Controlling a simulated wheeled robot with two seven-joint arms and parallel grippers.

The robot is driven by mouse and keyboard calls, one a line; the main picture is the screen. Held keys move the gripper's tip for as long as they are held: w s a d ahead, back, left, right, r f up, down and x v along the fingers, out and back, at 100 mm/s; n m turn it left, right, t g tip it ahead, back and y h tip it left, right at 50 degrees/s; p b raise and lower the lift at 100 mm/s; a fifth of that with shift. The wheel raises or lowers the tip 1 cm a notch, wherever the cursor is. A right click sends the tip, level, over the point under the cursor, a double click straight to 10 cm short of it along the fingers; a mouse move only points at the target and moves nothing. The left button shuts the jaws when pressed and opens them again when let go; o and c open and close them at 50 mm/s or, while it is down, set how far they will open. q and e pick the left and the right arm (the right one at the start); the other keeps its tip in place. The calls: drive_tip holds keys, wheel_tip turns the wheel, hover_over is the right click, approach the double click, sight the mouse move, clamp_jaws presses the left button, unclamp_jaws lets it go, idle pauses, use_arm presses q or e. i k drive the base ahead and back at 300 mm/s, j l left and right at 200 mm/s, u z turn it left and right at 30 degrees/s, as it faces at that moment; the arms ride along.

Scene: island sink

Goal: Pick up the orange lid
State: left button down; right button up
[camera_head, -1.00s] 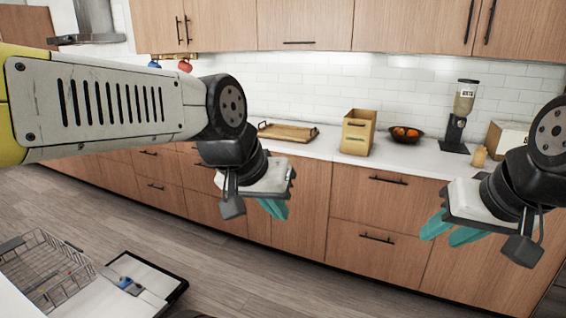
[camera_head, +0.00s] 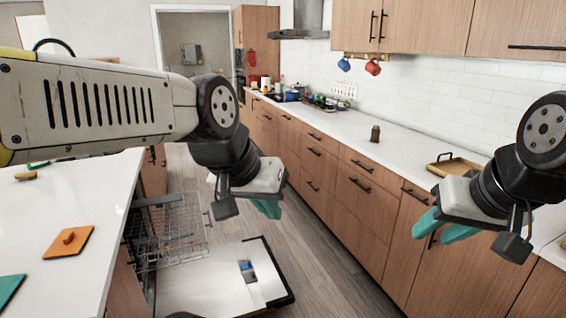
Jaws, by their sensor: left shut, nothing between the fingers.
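The orange lid (camera_head: 69,242) is a flat square with a small brown knob. It lies on the white island counter (camera_head: 95,190) at the lower left. My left gripper (camera_head: 268,208) is in the air right of the island, with its teal fingers together and nothing between them. It is well apart from the lid. My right gripper (camera_head: 443,228) is in the air at the right, in front of the drawers, with its two teal fingers apart and empty.
A teal board (camera_head: 8,290) lies near the lid. An open dishwasher with a wire rack (camera_head: 170,235) and lowered door (camera_head: 215,285) stands beside the island. The back counter (camera_head: 370,130) holds a wooden tray (camera_head: 455,165). Open floor lies between.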

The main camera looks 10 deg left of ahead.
sight(70, 242)
drive_tip(key=i+u, duration=0.2)
drive_tip(key=u, duration=0.25)
drive_tip(key=i+l+u, duration=0.2)
drive_tip(key=u, duration=0.3)
drive_tip(key=i+l+u, duration=0.15)
drive_tip(key=u, duration=0.3)
drive_tip(key=i+l+u, duration=0.1)
drive_tip(key=l+u, duration=0.15)
drive_tip(key=u, duration=0.2)
drive_tip(key=i+l+u, duration=0.1)
drive_tip(key=l+u, duration=0.2)
drive_tip(key=u, duration=0.2)
drive_tip(key=i+l+u, duration=0.15)
drive_tip(key=l+u, duration=0.25)
drive_tip(key=i+l+u, duration=0.1)
drive_tip(key=l+u, duration=0.75)
drive_tip(key=l, duration=0.15)
